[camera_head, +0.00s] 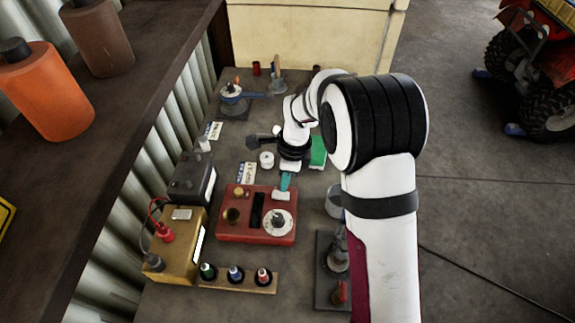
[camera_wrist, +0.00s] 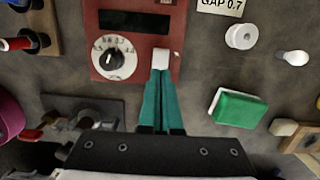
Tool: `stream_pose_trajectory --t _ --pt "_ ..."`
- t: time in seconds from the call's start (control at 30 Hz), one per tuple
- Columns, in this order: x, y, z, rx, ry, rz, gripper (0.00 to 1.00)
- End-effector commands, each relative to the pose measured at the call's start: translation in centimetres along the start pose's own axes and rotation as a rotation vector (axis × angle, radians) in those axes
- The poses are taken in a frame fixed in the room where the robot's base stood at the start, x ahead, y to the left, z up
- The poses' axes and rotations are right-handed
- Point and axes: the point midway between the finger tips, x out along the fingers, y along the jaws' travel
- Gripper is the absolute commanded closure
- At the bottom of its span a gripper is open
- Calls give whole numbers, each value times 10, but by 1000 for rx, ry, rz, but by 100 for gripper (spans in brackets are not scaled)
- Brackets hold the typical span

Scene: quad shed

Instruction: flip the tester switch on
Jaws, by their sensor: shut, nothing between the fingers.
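The red tester box (camera_head: 228,228) lies on the bench in the head view, with a dark display window, a white dial (camera_head: 277,222), a brass knob and a white switch (camera_head: 281,196) near its far right corner. In the wrist view the tester (camera_wrist: 138,72) is at the top, with its numbered dial (camera_wrist: 114,60) left of the white switch (camera_wrist: 161,58). My gripper (camera_wrist: 161,73) has its teal fingers shut and empty, with the tips right at the switch's near edge. I cannot tell whether they touch it, or which way the switch is set. The fingers (camera_head: 285,181) also show in the head view.
A yellow battery-like box (camera_head: 176,247) with red leads and a dark box (camera_head: 192,178) stand left of the tester. A wooden rack (camera_head: 238,284) of small bottles lies in front. A green-and-white block (camera_wrist: 238,107) and a white spool (camera_wrist: 241,36) lie nearby.

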Motion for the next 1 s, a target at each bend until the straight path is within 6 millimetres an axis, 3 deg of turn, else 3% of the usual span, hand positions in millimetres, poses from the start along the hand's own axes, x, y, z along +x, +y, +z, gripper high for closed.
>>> stream_pose_trajectory --t 0.2,0.43,0.6,0.9,1.0 --pt "-56 -1 0 0 -1 -6 100" --pt "-100 -1 0 0 -1 -4 100" --pt "-113 0 0 0 0 -1 100" --pt "-114 0 0 0 0 -1 100" --pt "-113 0 15 -3 -1 -1 100"
